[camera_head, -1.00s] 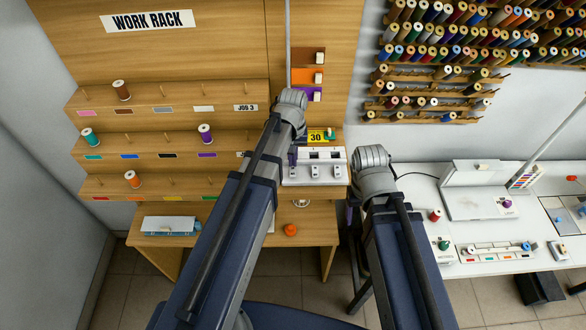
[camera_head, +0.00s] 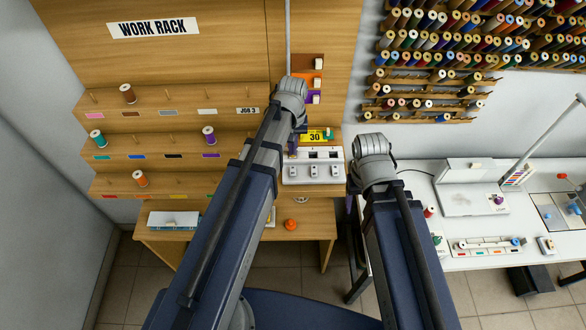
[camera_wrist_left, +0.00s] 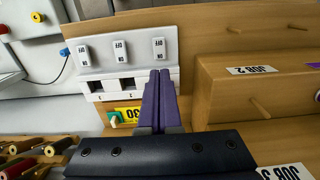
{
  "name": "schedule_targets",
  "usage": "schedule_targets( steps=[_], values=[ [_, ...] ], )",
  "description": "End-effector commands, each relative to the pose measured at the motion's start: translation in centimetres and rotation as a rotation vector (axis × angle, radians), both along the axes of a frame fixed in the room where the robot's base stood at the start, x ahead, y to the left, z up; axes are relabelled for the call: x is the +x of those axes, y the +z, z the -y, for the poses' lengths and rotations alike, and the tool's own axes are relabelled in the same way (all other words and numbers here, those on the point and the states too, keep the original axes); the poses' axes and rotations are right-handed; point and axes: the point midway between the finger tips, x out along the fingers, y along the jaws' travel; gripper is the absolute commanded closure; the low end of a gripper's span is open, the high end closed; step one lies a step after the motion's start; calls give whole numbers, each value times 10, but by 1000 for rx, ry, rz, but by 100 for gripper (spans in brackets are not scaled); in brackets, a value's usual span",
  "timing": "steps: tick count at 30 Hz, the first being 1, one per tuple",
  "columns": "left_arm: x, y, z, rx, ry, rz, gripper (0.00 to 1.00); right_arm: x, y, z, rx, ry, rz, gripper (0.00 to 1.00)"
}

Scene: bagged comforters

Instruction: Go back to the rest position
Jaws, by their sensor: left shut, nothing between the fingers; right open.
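My left arm reaches up through the middle of the head view. My left gripper (camera_head: 294,142) has purple fingers that hang down beside the white switch box (camera_head: 314,170). In the left wrist view its fingers (camera_wrist_left: 161,88) are pressed together with nothing between them, and the switch box (camera_wrist_left: 125,50) is behind them. My right arm comes in from the lower right. My right gripper (camera_head: 350,204) is mostly hidden by its grey wrist; only a sliver of purple shows, in front of the gap between the wooden desk and the white table.
The wooden work rack (camera_head: 225,97) with several spools stands at left above a desk (camera_head: 312,228). An orange object (camera_head: 290,225) lies on the desk. A white table (camera_head: 480,262) with devices is at right, below a wall rack of threads (camera_head: 430,92).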

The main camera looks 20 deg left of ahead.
Motion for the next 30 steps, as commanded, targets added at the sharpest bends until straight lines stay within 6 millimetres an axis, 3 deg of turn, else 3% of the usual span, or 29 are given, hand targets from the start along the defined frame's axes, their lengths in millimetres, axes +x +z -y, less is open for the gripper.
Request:
schedule_targets(
  steps=[5, 12, 18, 30],
  values=[
    [-20, -23, 19, 9, -74, -7, 100, 0, -23, 0, 0, 1, 0, 34],
    [-96, -87, 77, 62, -391, -35, 100, 0, -88, 0, -2, 9, 0, 34],
    [-136, -114, 100, 91, -570, -52, 100, 0, -115, 0, -3, 13, 0, 34],
    [-143, -114, 105, 99, -613, -58, 100, 0, -116, 0, -2, 14, -1, 34]
  ],
)
